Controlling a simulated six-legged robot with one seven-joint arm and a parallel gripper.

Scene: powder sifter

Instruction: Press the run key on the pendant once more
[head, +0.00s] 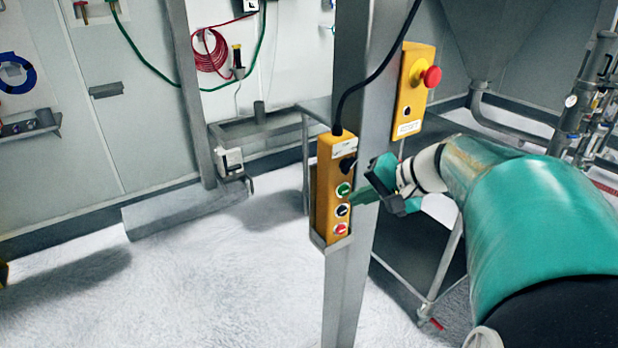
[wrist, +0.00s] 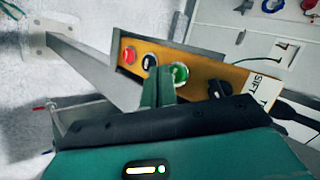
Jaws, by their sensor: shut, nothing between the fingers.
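The yellow pendant (head: 323,195) hangs on a grey steel post, with a black cable from its top. Its face carries a dark knob, a green key (head: 344,190), a black key (head: 342,211) and a red key (head: 340,229) below. My gripper (head: 358,197) is shut and empty, its fingertips just right of the green key. In the wrist view the pendant (wrist: 204,74) lies sideways, and the shut fingers (wrist: 159,80) reach to the edge of the green key (wrist: 179,73), partly covering the pendant. I cannot tell whether they touch the key.
A yellow box with a red mushroom button (head: 432,76) is mounted on the post, above and right of my gripper. The steel post (head: 362,90) stands close behind the pendant. A metal-legged frame (head: 440,275) is below my arm. The pale floor at left is mostly clear.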

